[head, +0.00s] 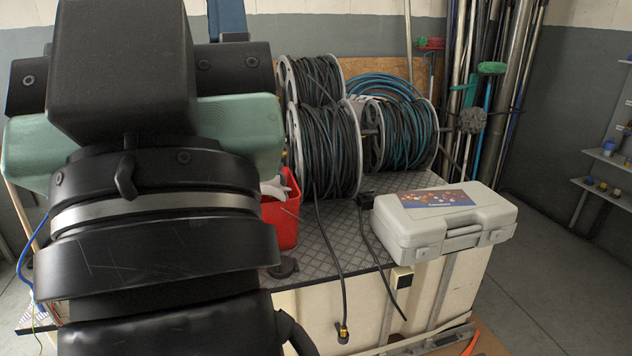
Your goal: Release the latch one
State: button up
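A closed light-grey plastic case (400,232) lies on the right end of the metal-topped table, with a colourful label (437,198) on its lid. Its front side faces right and toward me. A carry handle (463,238) is in the middle of that side. A small latch-like tab (420,252) shows left of the handle, and another (503,233) shows to the right. Both look closed, but they are small; I cannot tell which is latch one. My arm fills the left of the head view. My gripper is not visible.
Cable reels (325,150) stand behind the case on the table (340,225). A red bin (281,215) stands left of them. A black cable (335,270) hangs over the front edge. Poles and brooms lean at the back. Floor on the right (550,280) is clear.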

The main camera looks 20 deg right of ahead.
aim_at(421, 251)
jog(key=i+l+z, duration=0.2)
jog(key=i, duration=0.35)
jog(key=i+l+z, duration=0.25)
jog(key=i, duration=0.3)
jog(key=i+l+z, duration=0.2)
jog(key=i, duration=0.4)
